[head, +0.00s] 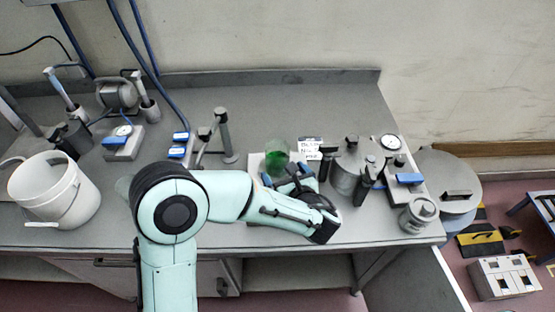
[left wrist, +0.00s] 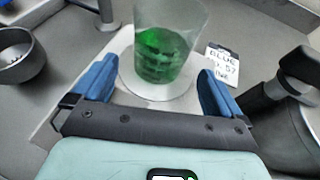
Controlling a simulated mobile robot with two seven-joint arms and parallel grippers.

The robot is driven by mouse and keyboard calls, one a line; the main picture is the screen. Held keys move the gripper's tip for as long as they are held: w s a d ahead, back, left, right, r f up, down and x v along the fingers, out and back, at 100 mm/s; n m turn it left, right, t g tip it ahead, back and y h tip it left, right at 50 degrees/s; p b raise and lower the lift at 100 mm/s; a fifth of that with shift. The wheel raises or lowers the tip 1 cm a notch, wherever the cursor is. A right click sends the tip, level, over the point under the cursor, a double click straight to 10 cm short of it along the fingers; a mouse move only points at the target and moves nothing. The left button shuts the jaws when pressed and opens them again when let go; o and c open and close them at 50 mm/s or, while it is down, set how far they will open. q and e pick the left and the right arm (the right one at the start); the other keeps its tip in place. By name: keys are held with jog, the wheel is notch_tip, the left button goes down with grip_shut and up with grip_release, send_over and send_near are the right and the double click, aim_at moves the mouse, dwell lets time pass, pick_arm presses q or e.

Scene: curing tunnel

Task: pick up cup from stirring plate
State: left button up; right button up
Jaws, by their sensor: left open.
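The cup (head: 277,156) is clear and holds green liquid. It stands upright on the pale stirring plate (head: 255,164) near the middle of the bench. The cup also shows in the left wrist view (left wrist: 166,45), on the plate's round top. My left gripper (head: 288,176) is at the near side of the cup, partly hidden by my own arm in the head view. In the left wrist view its two blue fingers (left wrist: 158,85) are open and spread, one to each side of the cup's near side, with visible gaps. My right gripper is not in view.
A grey metal pot (head: 349,172) and dark-handled tools crowd the right side. A stand with a post (head: 226,135) is to the left. A white bucket (head: 58,190) stands far left.

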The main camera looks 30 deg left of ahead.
aim_at(282, 168)
pick_arm(q)
jog(key=x, duration=0.4)
jog(key=shift+w+a+r, duration=0.15)
jog(key=shift+w+a, duration=0.1)
jog(key=shift+a, duration=0.15)
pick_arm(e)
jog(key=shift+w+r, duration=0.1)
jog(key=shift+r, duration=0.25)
pick_arm(q)
jog(key=c, duration=1.1)
jog(key=shift+r+p, duration=0.25)
jog(key=shift+p, duration=0.05)
notch_tip(282, 168, up, 19)
jog(key=p, duration=0.2)
jog(key=shift+r+p, duration=0.25)
jog(key=shift+p, duration=0.15)
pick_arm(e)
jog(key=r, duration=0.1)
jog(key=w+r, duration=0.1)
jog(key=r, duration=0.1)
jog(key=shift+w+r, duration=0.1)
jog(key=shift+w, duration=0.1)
